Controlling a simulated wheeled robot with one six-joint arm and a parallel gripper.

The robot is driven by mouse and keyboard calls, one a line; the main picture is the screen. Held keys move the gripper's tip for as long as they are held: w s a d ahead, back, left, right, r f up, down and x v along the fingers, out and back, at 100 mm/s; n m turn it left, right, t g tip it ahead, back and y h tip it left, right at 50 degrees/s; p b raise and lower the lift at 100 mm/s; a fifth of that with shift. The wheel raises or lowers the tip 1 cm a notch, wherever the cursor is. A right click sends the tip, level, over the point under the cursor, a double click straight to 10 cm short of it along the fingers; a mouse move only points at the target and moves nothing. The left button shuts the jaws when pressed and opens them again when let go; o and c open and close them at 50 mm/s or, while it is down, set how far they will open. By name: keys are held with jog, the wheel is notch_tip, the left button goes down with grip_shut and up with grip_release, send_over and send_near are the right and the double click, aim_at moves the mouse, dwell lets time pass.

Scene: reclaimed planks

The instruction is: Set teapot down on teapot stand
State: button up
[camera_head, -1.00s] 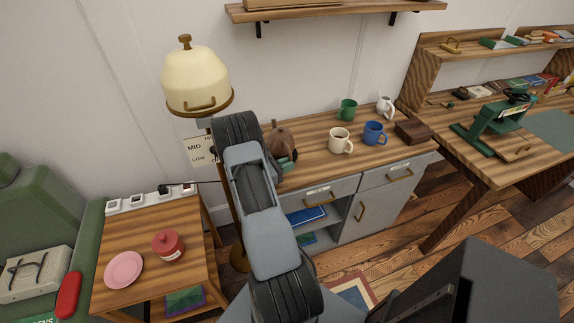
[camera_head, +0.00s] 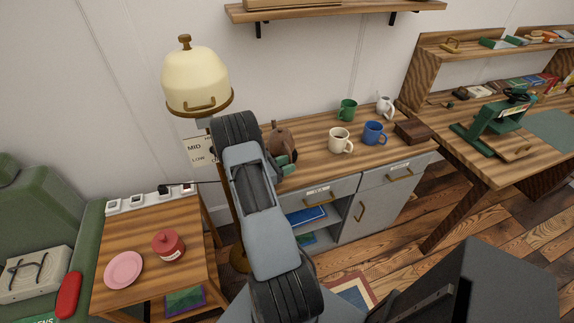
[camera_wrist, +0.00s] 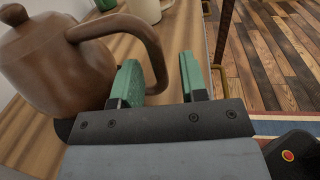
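The brown teapot (camera_head: 284,138) is upright at the left part of the wooden counter, partly hidden by my arm. In the wrist view the teapot (camera_wrist: 62,62) fills the upper left, with its curved handle toward my gripper. My gripper (camera_wrist: 161,78) has green fingers spread apart, one on each side of the lower handle, with a clear gap to the right finger. The handle is close to the left finger; I cannot tell whether they touch. A dark edge (camera_wrist: 63,128) shows under the teapot; it may be the teapot stand, which is otherwise hidden.
A cream mug (camera_head: 340,141), blue mug (camera_head: 374,133), green mug (camera_head: 347,110) and white pitcher (camera_head: 386,106) stand right of the teapot. A wooden box (camera_head: 412,132) is beyond them. A cream-shaded lamp (camera_head: 195,80) stands close left of my arm.

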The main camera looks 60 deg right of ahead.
jog(key=b+v, duration=0.2)
jog(key=v, duration=1)
jog(key=s+a+r+m+t+y, duration=0.2)
jog(key=a+r+m+t+y, duration=0.2)
jog(key=a, duration=0.5)
jog(key=s+a+r+m+t+y, duration=0.3)
jog(key=a+r+y, duration=0.3)
jog(key=a, duration=0.4)
jog(key=s+a+r+m+t+y, duration=0.2)
jog(key=a+r+m+t+y, duration=0.2)
jog(key=a, duration=0.5)
jog(key=shift+s+a+r+m+t+y, duration=0.4)
jog(key=shift+r+m+y, duration=0.3)
jog(key=shift+r+y, duration=0.25)
jog(key=shift+f, duration=0.1)
jog(key=shift+r+p, duration=0.8)
jog(key=shift+r, duration=0.2)
